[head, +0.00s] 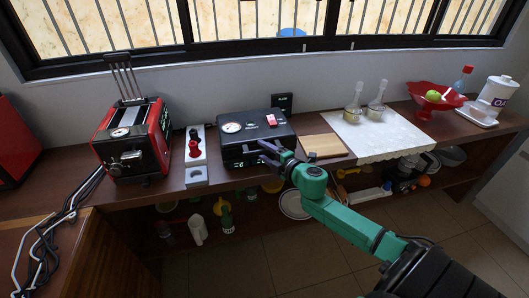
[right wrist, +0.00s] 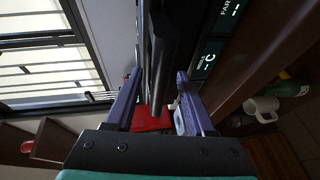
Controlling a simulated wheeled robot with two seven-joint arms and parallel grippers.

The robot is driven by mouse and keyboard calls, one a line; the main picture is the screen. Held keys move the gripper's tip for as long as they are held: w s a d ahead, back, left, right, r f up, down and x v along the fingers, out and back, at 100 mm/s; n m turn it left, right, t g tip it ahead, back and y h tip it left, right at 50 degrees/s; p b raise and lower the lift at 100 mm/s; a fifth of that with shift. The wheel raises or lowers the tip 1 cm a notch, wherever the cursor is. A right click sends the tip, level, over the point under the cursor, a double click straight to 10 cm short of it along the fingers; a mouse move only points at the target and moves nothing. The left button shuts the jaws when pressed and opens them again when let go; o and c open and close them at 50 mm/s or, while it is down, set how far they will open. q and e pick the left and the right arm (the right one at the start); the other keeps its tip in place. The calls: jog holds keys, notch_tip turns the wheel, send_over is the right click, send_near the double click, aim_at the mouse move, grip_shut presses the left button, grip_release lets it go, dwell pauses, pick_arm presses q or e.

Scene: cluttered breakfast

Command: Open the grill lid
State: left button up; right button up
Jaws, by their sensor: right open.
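The grill (head: 257,130) is a black box with a round gauge and a red switch on top, standing on the wooden counter. Its lid looks shut. My right gripper (head: 272,152) is at the front of the grill, with its fingers reaching the front edge. In the right wrist view the gripper (right wrist: 157,103) is open, and a black bar, which looks like the lid handle (right wrist: 160,60), runs between the two fingers. I cannot tell whether either finger touches it. My left gripper is not in view.
A red toaster (head: 131,142) and a white holder (head: 196,158) stand left of the grill. A wooden board (head: 323,146) lies right of it, then a white cloth (head: 385,150) with two glass bottles. A red fruit bowl (head: 433,98) stands farther right. The shelf below is cluttered.

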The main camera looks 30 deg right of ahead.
jog(key=shift+c, duration=0.3)
grip_shut()
jog(key=shift+a, duration=0.1)
dwell(1.1)
